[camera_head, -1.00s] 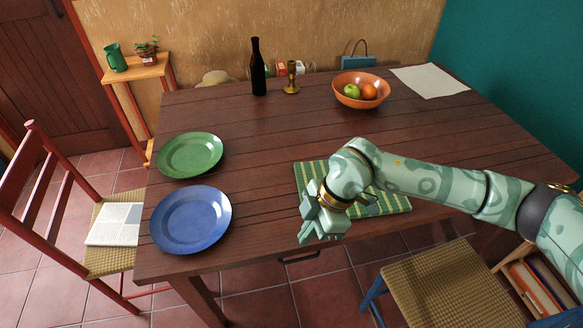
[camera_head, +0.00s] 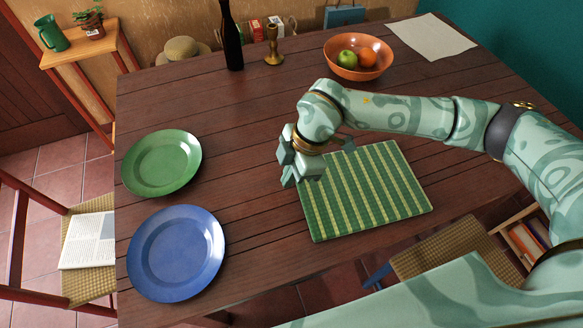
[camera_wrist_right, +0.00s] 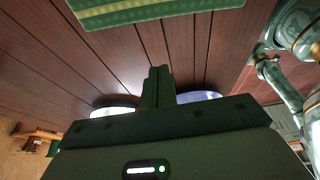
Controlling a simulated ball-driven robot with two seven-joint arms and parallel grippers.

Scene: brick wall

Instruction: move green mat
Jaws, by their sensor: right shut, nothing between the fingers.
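The green striped mat (camera_head: 375,195) lies flat on the wooden table, right of the plates and near the front edge. Its back left corner is partly hidden by my right gripper. My right gripper (camera_head: 289,182) is shut and empty, at the mat's left side near that corner. In the right wrist view the shut fingers (camera_wrist_right: 158,76) point to the table planks, and part of the green mat (camera_wrist_right: 150,10) shows at the top edge, apart from them. I cannot tell how high the fingertips are above the table. My left gripper is not in view.
A green plate (camera_head: 162,163) and a blue plate (camera_head: 176,253) lie on the left of the table (camera_head: 240,115). A dark bottle (camera_head: 231,38), a candlestick (camera_head: 273,45), a fruit bowl (camera_head: 357,60) and paper (camera_head: 430,36) stand or lie behind. The table's middle is clear.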

